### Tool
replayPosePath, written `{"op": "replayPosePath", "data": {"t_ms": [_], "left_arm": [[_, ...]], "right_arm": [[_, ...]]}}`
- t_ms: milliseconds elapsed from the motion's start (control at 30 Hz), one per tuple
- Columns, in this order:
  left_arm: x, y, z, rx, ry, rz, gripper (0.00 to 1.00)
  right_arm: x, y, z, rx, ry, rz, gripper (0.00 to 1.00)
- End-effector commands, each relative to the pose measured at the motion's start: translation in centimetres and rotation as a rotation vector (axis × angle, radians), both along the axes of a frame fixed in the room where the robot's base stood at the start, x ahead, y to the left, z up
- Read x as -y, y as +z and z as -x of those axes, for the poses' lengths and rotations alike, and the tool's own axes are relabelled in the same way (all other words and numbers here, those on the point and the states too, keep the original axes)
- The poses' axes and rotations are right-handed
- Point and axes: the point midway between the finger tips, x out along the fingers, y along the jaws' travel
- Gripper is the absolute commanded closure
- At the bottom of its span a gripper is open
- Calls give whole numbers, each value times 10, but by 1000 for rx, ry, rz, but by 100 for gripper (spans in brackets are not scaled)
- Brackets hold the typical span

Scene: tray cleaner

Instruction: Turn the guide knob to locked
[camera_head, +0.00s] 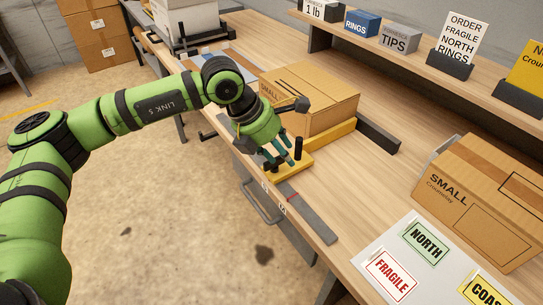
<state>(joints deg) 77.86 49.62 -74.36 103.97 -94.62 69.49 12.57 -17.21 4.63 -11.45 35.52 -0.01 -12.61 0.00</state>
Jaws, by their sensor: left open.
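A yellow guide (297,167) lies at the bench's front edge, against a small cardboard box (335,108). A black upright post (298,149) stands on the guide, just right of my left gripper (281,157). A second dark piece, partly hidden, shows at the left of the fingers. I cannot tell which of these is the guide knob, or whether it is locked. My left gripper is open, its teal fingers pointing down over the yellow guide. I cannot tell whether they touch anything. My right gripper is not in view.
A grey rail (315,218) with a red mark runs along the front edge. A dark bar (378,132) extends behind the guide. Another box (482,192) and label cards (426,242) lie at right. A shelf (405,55) with signs stands behind. Bare bench lies between guide and right box.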

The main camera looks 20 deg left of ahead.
Motion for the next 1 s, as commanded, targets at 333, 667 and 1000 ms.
{"op": "replayPosePath", "data": {"t_ms": [333,667,1000], "left_arm": [[-43,-13,-17,10,65,-162,56],[-32,-53,-30,11,62,-158,56],[-30,-59,-32,15,62,-155,56]], "right_arm": [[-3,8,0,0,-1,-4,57],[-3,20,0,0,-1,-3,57],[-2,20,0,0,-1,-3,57]]}}
